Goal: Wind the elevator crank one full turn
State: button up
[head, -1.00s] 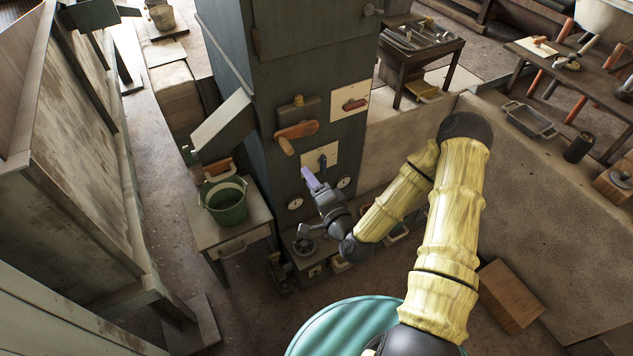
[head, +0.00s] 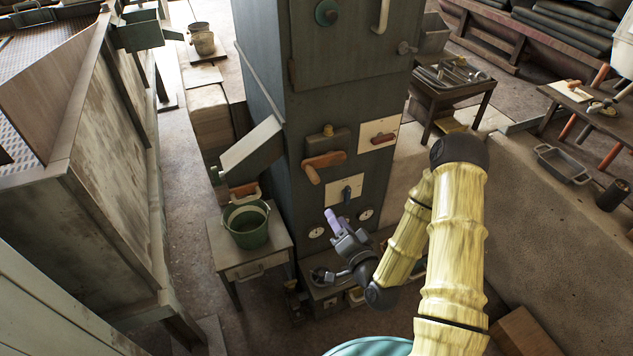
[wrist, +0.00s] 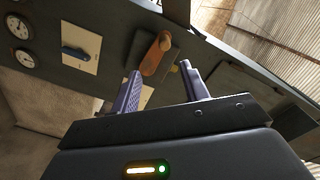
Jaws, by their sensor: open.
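The crank (head: 323,160) is an orange-brown arm with a rounded wooden grip, mounted on a dark box on the front of the tall grey elevator cabinet (head: 345,85). My gripper (head: 330,213) has purple fingers and is in front of the cabinet, below the crank and apart from it. In the wrist view the crank (wrist: 157,52) shows just beyond the fingertips. My gripper (wrist: 160,72) is open there, with nothing between its fingers. The left finger partly hides a pale plate behind it.
A blue-handled switch (head: 347,193) on a pale plate and round gauges sit below the crank. A red handle (head: 383,138) on another plate is right of it. A chute (head: 252,145) and a green bucket (head: 246,224) on a small table stand left.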

aim_at(312, 173)
jog(key=shift+w+r+n, duration=0.35)
jog(key=shift+r+n, duration=0.15)
jog(key=shift+n, duration=0.7)
jog(key=shift+w, duration=0.1)
jog(key=x, duration=1.6)
jog(key=shift+w+a+r, duration=0.15)
jog(key=shift+w+r, duration=0.05)
jog(key=shift+r, duration=0.05)
jog(key=shift+w+f, duration=0.1)
jog(key=shift+w, duration=0.35)
jog(key=shift+s, duration=0.1)
jog(key=shift+a, duration=0.1)
grip_shut()
